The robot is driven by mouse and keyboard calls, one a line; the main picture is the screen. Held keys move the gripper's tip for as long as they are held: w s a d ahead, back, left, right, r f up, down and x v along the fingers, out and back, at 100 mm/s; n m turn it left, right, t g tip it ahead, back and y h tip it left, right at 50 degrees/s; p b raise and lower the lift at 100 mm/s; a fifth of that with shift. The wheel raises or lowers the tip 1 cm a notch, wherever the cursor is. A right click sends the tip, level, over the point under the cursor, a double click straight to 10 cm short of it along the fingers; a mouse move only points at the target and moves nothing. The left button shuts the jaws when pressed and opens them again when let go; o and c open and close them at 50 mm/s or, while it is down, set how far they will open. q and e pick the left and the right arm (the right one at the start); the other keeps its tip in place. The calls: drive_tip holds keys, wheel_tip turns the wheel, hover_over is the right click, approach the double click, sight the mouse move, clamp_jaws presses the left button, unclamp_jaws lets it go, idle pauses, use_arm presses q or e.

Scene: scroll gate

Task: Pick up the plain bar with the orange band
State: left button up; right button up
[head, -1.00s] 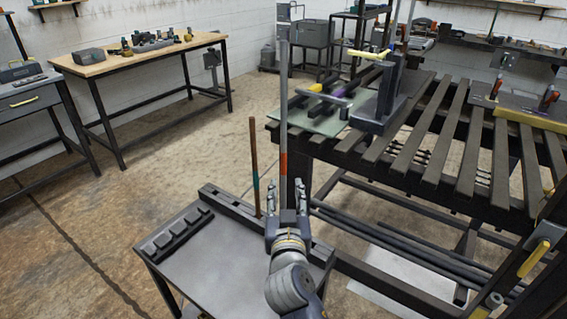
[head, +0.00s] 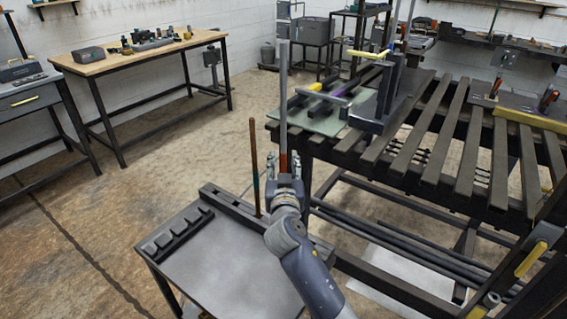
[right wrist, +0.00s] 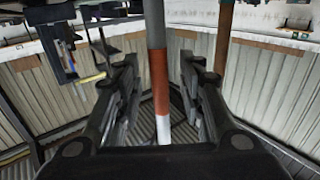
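The plain bar (head: 283,95) is a pale grey rod standing upright at the back edge of the small grey cart. Its orange band (right wrist: 159,80) shows in the right wrist view, with a white stretch below it. My right gripper (head: 284,166) is open at the bar, with one finger on each side. In the right wrist view the bar runs between the two fingers (right wrist: 158,92), with a gap visible on both sides. The bar's lower end is hidden behind my gripper in the head view. My left gripper is not in view.
A brown rod (head: 254,160) with a teal band stands upright just left of the bar; it also shows in the right wrist view (right wrist: 223,40). The cart top (head: 215,262) carries a dark rack (head: 178,231). A slatted bench (head: 430,125) stands close on the right.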

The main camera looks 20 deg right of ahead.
drive_tip(key=shift+w, duration=0.1)
clamp_jaws()
drive_tip(key=shift+r, duration=0.25)
